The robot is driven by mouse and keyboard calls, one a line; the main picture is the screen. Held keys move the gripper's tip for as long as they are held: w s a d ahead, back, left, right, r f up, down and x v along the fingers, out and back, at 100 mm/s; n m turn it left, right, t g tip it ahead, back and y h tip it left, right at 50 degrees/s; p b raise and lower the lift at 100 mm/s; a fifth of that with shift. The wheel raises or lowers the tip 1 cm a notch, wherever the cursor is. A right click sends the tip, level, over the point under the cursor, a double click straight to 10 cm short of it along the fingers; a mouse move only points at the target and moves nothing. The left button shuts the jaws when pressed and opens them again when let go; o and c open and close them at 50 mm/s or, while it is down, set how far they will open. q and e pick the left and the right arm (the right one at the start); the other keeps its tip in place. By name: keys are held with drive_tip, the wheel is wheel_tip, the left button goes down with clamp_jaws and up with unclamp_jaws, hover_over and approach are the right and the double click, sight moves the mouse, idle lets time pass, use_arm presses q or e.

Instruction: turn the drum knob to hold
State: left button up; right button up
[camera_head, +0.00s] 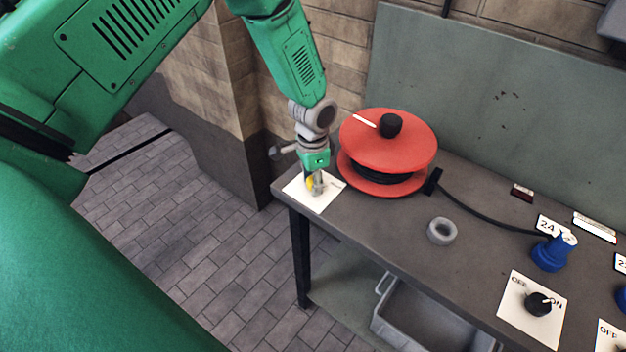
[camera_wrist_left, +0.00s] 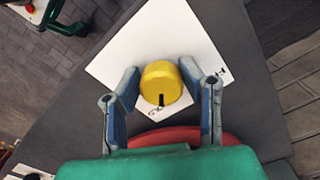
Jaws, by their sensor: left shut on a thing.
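A yellow round knob (camera_wrist_left: 161,83) sits on a white label plate (camera_wrist_left: 115,66) at the left end of the bench. A black pointer mark on the knob points to the bottom of the wrist view, near partly hidden lettering; an H shows at the plate's right. In the head view the knob (camera_head: 310,184) is mostly hidden behind my fingers, and the plate (camera_head: 320,204) lies beside the red drum (camera_head: 388,140). My left gripper (camera_head: 315,186) reaches down from above and is shut on the knob, one finger on each side. My right gripper is not in view.
The drum stands close to my left gripper, with a black cable running right along the bench (camera_head: 390,232). A grey ring (camera_head: 441,231), a blue plug (camera_head: 553,252) and a black OFF/ON knob (camera_head: 538,304) are further right. A grey bin (camera_head: 420,325) is below.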

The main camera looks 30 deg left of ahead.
use_arm(q)
drive_tip(key=shift+w+r+m, duration=0.4)
drive_tip(key=shift+w+m, duration=0.2)
drive_tip(key=o, duration=1.1)
drive_tip(key=shift+d, duration=0.1)
drive_tip(key=shift+o, duration=0.2)
drive_tip(key=shift+s+d+f, duration=0.1)
drive_tip(key=shift+s, duration=0.05)
wheel_tip(320, 180, up, 12)
